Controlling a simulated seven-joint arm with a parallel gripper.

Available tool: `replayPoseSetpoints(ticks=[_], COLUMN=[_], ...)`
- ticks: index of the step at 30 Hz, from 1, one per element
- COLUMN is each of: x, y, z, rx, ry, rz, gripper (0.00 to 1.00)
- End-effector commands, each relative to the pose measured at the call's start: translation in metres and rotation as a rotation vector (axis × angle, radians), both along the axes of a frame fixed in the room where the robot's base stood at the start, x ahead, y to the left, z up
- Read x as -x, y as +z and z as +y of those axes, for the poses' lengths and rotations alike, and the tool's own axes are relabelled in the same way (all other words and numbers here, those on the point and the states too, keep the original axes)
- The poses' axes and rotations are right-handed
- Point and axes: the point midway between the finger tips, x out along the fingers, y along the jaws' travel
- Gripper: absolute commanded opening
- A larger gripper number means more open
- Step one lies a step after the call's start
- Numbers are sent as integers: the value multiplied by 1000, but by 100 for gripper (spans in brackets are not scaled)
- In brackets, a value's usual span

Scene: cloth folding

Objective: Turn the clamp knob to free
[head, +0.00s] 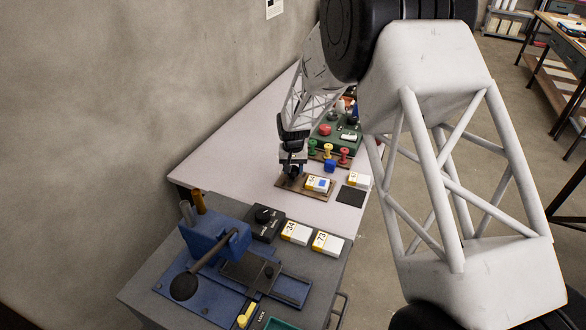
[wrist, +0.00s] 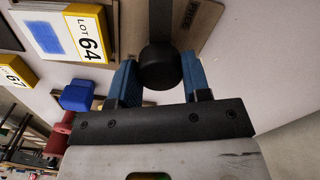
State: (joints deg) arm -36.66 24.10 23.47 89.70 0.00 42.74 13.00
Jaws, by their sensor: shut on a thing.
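A round black clamp knob (wrist: 160,66) sits at the end of a dark bar (wrist: 161,22) in the wrist view. My gripper (wrist: 160,78) is shut on the knob, with one blue finger on each side. In the head view, my gripper (head: 291,172) is low over the left part of the brown board (head: 289,185). The knob is hidden there by my gripper. A card marked LOT 64 (wrist: 76,33) lies beside the bar, apart from my fingers.
A green box (head: 335,133) is behind. A blue press (head: 215,245) with a ball-ended lever and numbered cards (head: 296,233) occupies the near grey bench. Pale table left of the board is clear.

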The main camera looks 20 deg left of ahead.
Motion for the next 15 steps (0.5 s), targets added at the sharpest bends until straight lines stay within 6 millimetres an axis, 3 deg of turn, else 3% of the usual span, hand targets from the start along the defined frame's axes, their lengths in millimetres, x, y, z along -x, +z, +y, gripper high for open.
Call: replayPoseSetpoints(ticks=[15], x=[-1], y=[1], z=[1], rx=[-2], ry=[-227], rz=[-1], gripper=[20])
